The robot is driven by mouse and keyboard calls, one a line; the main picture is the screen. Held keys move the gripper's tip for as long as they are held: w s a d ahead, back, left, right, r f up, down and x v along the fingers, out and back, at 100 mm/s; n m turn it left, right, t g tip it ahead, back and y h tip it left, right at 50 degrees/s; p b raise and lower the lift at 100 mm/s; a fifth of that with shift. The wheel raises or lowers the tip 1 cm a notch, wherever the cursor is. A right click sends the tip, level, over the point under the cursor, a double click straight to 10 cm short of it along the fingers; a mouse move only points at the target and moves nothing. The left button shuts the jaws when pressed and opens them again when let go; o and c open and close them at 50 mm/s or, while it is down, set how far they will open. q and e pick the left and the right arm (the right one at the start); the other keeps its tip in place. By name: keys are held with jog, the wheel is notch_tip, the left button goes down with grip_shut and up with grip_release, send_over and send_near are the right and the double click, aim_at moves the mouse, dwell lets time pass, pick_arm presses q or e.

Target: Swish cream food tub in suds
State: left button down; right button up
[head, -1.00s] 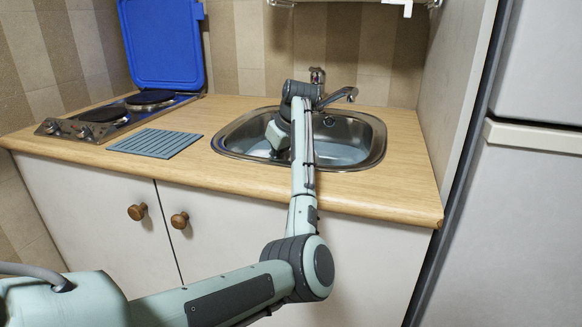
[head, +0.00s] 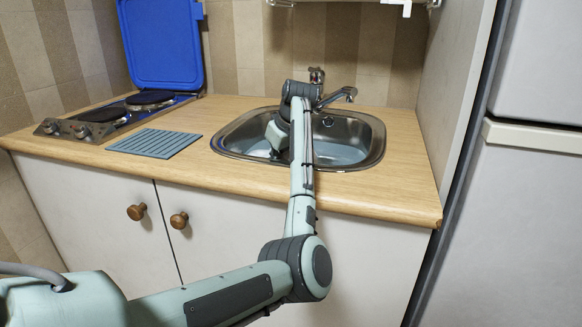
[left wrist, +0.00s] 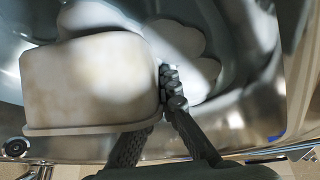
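The cream food tub (left wrist: 90,83) fills the left of the left wrist view, inside the steel sink (head: 372,151). It is a box shape with a rim along its lower edge in that picture. My left gripper (left wrist: 170,88) is at the tub's right edge, with its fingers closed together on the tub wall. White suds (left wrist: 185,42) lie just beyond the tub, and pale water (head: 340,154) shows in the sink in the head view. My arm hides the gripper and most or all of the tub in the head view. My right gripper is not in view.
The tap (head: 342,95) stands behind the sink. A grey ribbed mat (head: 155,143) lies on the wooden worktop (head: 215,115) left of the sink. The hob (head: 115,112) has its blue lid (head: 163,40) raised. A fridge (head: 535,200) stands at the right.

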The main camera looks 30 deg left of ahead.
pick_arm(q)
jog(key=shift+d+f, duration=0.4)
jog(key=shift+d, duration=0.25)
jog(key=shift+d+f, duration=0.35)
jog(key=shift+d, duration=0.25)
jog(key=shift+s+a+r, duration=0.1)
jog(key=shift+s+a, duration=0.1)
jog(key=shift+a, duration=0.65)
jog(key=shift+s+a, duration=0.15)
jog(key=shift+a, duration=0.7)
jog(key=shift+a+r, duration=0.25)
jog(key=shift+r, duration=0.3)
notch_tip(320, 180, up, 16)
jog(key=shift+w+d+r, duration=0.15)
jog(key=shift+w+r, duration=0.05)
jog(key=shift+r, duration=0.05)
dwell(3.2)
dwell(0.4)
